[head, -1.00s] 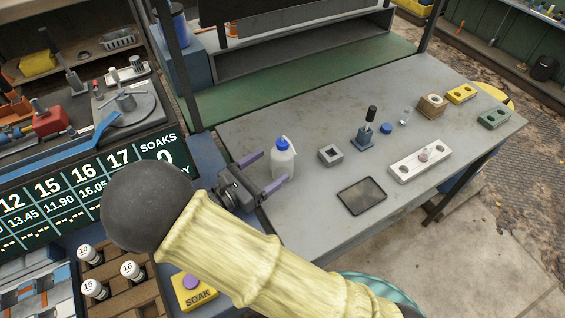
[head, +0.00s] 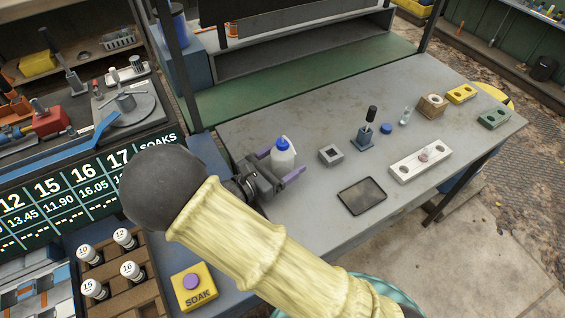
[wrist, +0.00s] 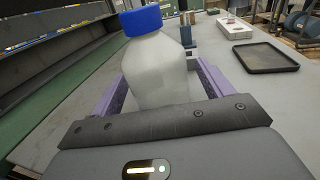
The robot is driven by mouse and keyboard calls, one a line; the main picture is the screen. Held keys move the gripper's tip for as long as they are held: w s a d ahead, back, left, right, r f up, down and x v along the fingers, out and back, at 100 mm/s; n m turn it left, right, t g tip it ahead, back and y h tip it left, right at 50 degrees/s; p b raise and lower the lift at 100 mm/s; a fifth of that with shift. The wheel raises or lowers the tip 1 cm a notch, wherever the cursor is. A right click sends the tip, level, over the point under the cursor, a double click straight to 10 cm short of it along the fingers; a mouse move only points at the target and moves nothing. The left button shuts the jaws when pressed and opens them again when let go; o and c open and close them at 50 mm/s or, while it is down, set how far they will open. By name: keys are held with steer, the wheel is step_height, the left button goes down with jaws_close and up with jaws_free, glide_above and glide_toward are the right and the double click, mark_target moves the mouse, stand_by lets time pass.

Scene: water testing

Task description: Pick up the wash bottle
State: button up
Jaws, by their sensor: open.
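The wash bottle (head: 283,154) is a white, translucent bottle with a blue cap, standing upright on the grey table. It also shows close up in the wrist view (wrist: 158,75). My gripper (head: 280,164) is open around it, with one purple finger on each side. In the wrist view my gripper (wrist: 160,90) has the bottle between its fingers, close to the palm. The palm hides the bottle's base. A small gap seems to show between the bottle and the fingers.
A small grey square holder (head: 331,155) stands right of the bottle. A dark flat tray (head: 362,196), a white block with holes (head: 405,172), a blue stand (head: 363,138) and a blue cap (head: 386,128) lie farther right. The table (head: 310,220) is bare in front.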

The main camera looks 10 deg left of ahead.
steer(key=c, duration=0.7)
steer(key=shift+r, duration=0.1)
step_height(320, 180, up, 10)
steer(key=shift+f+p, duration=0.1)
steer(key=shift+p, duration=0.6)
